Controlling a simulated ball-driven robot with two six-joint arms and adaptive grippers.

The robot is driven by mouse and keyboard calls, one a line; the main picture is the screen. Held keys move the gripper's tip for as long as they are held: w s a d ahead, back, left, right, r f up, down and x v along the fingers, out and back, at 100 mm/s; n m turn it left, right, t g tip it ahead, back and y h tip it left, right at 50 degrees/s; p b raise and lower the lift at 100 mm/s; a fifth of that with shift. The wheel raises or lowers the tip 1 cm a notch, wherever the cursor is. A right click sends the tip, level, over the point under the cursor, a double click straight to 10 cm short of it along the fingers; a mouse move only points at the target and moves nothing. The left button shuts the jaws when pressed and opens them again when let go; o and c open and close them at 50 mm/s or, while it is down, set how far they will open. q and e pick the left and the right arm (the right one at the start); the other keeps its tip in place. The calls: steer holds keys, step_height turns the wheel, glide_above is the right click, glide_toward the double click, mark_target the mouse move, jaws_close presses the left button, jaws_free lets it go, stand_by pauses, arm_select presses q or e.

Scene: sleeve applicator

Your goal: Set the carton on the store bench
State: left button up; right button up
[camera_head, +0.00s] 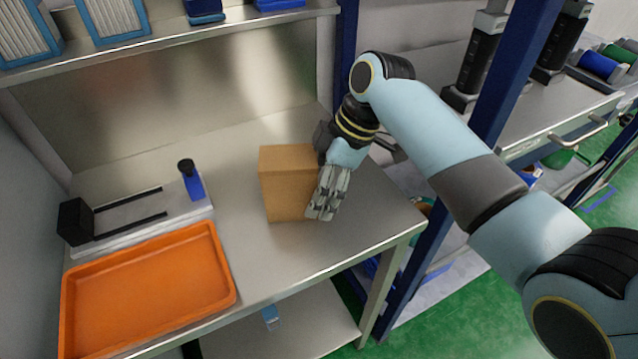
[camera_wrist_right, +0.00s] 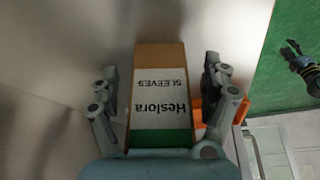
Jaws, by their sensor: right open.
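A brown cardboard carton (camera_head: 287,182) stands upright on the steel bench top (camera_head: 240,240). In the right wrist view the carton (camera_wrist_right: 160,58) shows a white label with "Heslora SLEEVES" upside down and a green band. My right gripper (camera_head: 327,193) is at the carton's right side in the head view. In the right wrist view its fingers are spread, one on each side of the carton, with gaps between. The carton's far side is hidden. A small dark jointed part (camera_wrist_right: 303,68) at the right edge of the wrist view looks like my left gripper; its jaws are unclear.
An orange tray (camera_head: 150,288) lies at the bench's front left. Behind it is a grey fixture (camera_head: 140,222) with dark rails and a blue-handled piece. A shelf (camera_head: 170,42) with blue items runs above. A blue post (camera_head: 410,270) stands right of the bench.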

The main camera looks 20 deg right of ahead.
steer(key=v, duration=1.2)
steer(key=shift+r+b, duration=0.15)
steer(key=shift+b, duration=0.3)
